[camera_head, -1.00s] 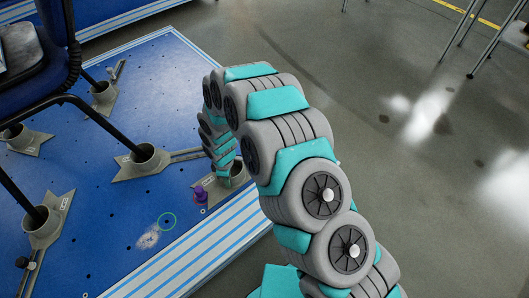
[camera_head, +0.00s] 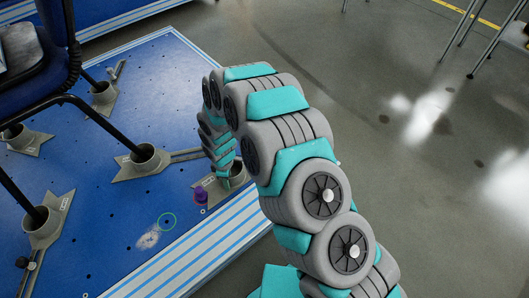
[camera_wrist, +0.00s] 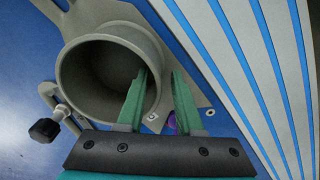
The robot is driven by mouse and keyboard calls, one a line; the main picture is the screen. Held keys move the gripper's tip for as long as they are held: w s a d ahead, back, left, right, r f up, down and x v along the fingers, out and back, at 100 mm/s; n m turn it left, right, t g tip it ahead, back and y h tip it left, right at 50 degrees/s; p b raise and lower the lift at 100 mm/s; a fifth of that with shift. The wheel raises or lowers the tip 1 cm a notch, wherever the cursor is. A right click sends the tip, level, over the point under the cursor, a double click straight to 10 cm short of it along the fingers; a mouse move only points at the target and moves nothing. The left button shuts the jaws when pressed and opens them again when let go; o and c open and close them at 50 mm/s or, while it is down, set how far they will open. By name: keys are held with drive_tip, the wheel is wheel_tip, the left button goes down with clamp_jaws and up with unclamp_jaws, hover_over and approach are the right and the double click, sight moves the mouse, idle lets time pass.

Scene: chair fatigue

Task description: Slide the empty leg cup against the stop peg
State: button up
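The empty leg cup (camera_wrist: 100,75) is a grey round cup on a flat foot, with nothing inside, in the wrist view. In the head view the cup (camera_head: 238,176) is partly hidden behind my arm. My gripper (camera_wrist: 160,85) has its two teal fingers apart, straddling the cup's right wall, one finger inside and one outside. A gap shows between them; firm contact is not clear. A purple peg (camera_head: 201,194), likely the stop peg, stands in front of the cup at left. In the wrist view the purple peg (camera_wrist: 172,121) is mostly hidden by the outer finger.
A blue platform (camera_head: 110,235) with small holes and a striped edge carries other cups (camera_head: 146,158) with chair legs in them. A black knob (camera_wrist: 44,130) sits left of the empty cup. A green circle (camera_head: 167,222) marks the platform near a pale scuff. Floor at right is open.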

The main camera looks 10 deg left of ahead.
drive_tip(key=shift+r+p, duration=0.45)
drive_tip(key=shift+r, duration=2.55)
drive_tip(key=shift+w+d+r, duration=0.1)
drive_tip(key=shift+d+r, duration=0.05)
drive_tip(key=shift+r, duration=0.15)
drive_tip(key=s+d+r+m+p, duration=0.15)
drive_tip(key=d+r+m, duration=0.25)
drive_tip(key=d+r, duration=0.75)
drive_tip(key=s+d+r+m+p, duration=0.1)
drive_tip(key=s+d+r+m, duration=0.3)
drive_tip(key=d+r, duration=0.75)
drive_tip(key=s+d+r+m+g+p, duration=0.1)
drive_tip(key=s+d+r+m, duration=0.4)
drive_tip(key=s, duration=0.5)
drive_tip(key=s+d+r+m+p, duration=0.1)
drive_tip(key=s+d+r+m, duration=0.4)
drive_tip(key=s, duration=0.5)
wheel_tip(320, 180, up, 3)
drive_tip(key=d, duration=0.2)
drive_tip(key=shift+d+m+g, duration=0.35)
drive_tip(key=shift+m+g, duration=0.05)
